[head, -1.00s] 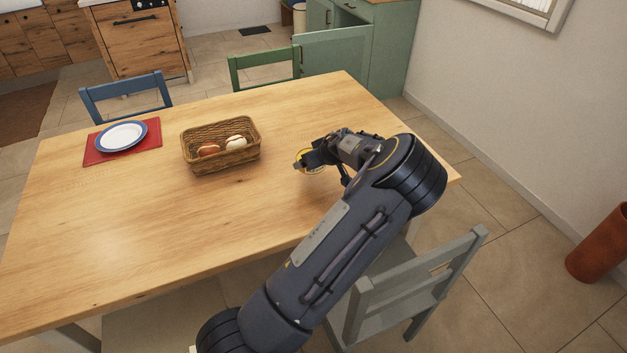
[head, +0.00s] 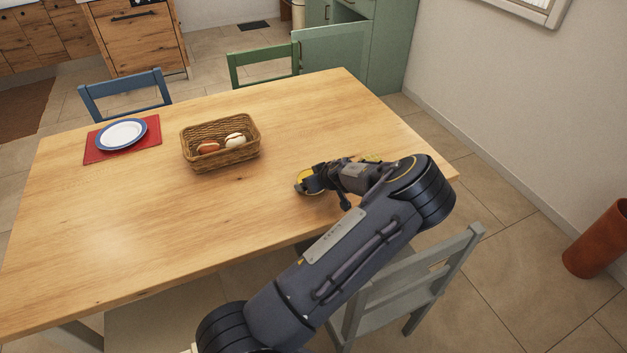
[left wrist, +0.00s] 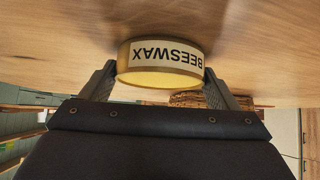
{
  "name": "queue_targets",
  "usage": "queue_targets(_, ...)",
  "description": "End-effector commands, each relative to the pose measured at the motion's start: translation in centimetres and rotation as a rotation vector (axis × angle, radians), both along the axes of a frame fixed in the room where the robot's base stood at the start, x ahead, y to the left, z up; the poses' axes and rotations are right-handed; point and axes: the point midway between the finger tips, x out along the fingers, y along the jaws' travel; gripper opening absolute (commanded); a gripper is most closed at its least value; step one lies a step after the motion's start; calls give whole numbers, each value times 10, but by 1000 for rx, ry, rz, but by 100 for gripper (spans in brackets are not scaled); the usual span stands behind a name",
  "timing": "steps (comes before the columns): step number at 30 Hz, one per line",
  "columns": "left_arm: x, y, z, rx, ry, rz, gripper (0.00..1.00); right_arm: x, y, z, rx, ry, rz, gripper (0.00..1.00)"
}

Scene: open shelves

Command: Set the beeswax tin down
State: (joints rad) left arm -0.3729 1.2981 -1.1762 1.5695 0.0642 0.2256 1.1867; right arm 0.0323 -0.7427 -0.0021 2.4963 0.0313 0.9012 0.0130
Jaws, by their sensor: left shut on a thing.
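The beeswax tin (left wrist: 160,62) is a round, low tin with a yellow face and a pale "BEESWAX" label, which reads upside down in the left wrist view. My left gripper (left wrist: 160,84) is shut on it, one finger on each side. In the head view the tin (head: 303,182) shows as a bit of yellow at the tip of my left gripper (head: 306,180), low over the right part of the wooden table (head: 130,230). The tin is very close to the tabletop; I cannot tell whether it touches. My right gripper is not in view.
A wicker basket (head: 222,158) with a brown and a white item stands left of the gripper. A plate (head: 122,134) lies on a red mat (head: 93,153) at the far left. Chairs surround the table, a grey one (head: 430,270) near my arm. The table's front left is clear.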

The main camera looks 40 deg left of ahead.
Motion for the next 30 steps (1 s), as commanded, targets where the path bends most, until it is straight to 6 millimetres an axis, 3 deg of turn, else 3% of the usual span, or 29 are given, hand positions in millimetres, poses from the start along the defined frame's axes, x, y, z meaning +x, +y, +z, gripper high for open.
queue_targets(1, 1, 0, -2, 1, -2, 0, 42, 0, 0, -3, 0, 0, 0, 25)
queue_targets(2, 0, 0, -1, 0, 0, 0, 86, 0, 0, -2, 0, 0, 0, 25)
queue_targets(5, 0, 0, -1, 0, 0, 0, 99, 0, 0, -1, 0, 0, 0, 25)
queue_targets(14, 0, 0, 3, 0, 0, 0, 100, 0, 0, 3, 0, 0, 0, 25)
queue_targets(17, -1, -8, 8, 0, -2, -2, 100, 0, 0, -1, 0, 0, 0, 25)
queue_targets(30, -22, -68, 71, -2, -2, -3, 100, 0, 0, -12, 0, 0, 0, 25)
